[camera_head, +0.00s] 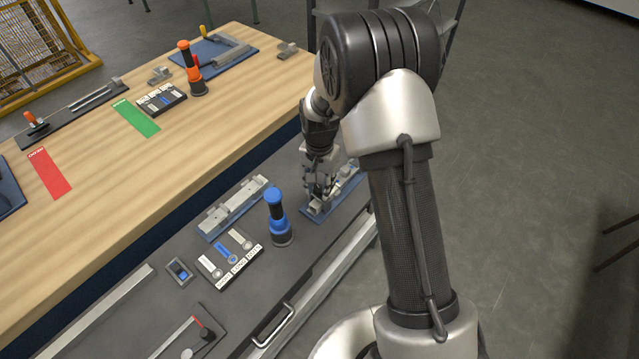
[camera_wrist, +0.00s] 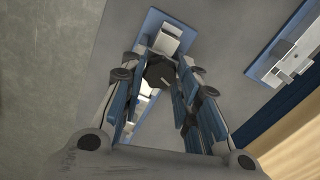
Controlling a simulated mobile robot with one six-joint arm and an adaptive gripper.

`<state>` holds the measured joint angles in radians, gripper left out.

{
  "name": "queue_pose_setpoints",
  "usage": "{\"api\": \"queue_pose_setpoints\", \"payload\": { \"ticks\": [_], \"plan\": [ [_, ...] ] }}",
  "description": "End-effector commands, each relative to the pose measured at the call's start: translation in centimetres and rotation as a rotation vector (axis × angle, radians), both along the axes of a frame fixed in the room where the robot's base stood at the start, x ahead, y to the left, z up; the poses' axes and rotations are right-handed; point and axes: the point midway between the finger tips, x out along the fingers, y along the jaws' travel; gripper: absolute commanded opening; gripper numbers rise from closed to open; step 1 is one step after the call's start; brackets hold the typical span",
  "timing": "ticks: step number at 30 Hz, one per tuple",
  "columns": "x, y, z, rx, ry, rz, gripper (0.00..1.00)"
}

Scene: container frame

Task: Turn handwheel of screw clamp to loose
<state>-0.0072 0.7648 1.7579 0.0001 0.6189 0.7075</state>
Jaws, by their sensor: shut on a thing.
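The screw clamp's blue base plate (camera_head: 347,190) lies on the dark lower shelf, right of the blue-topped cylinder. In the wrist view the clamp's pale block (camera_wrist: 167,38) stands on the plate, at the top of the picture. The dark handwheel (camera_wrist: 157,72) sits just below that block, between my fingers. My gripper (camera_head: 319,192) reaches down over the clamp and hides much of it in the head view. In the wrist view my gripper (camera_wrist: 160,78) is shut on the handwheel, with one finger at each side. The wheel's turn angle cannot be told.
A blue-topped cylinder (camera_head: 278,218) stands close left of my gripper. A grey fixture on a blue plate (camera_head: 234,207) and a labelled button panel (camera_head: 230,258) lie farther left. The wooden table (camera_head: 105,195) rises beside the shelf. Open floor lies to the right.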

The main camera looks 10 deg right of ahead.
Motion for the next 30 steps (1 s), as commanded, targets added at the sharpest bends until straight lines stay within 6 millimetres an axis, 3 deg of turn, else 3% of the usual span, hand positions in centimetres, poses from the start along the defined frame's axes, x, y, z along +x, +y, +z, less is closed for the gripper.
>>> {"api": "queue_pose_setpoints", "payload": {
  "ticks": [30],
  "plan": [
    [0.02, 0.01, 0.03, 0.000, 0.000, 0.965, 0.05]
  ]
}}
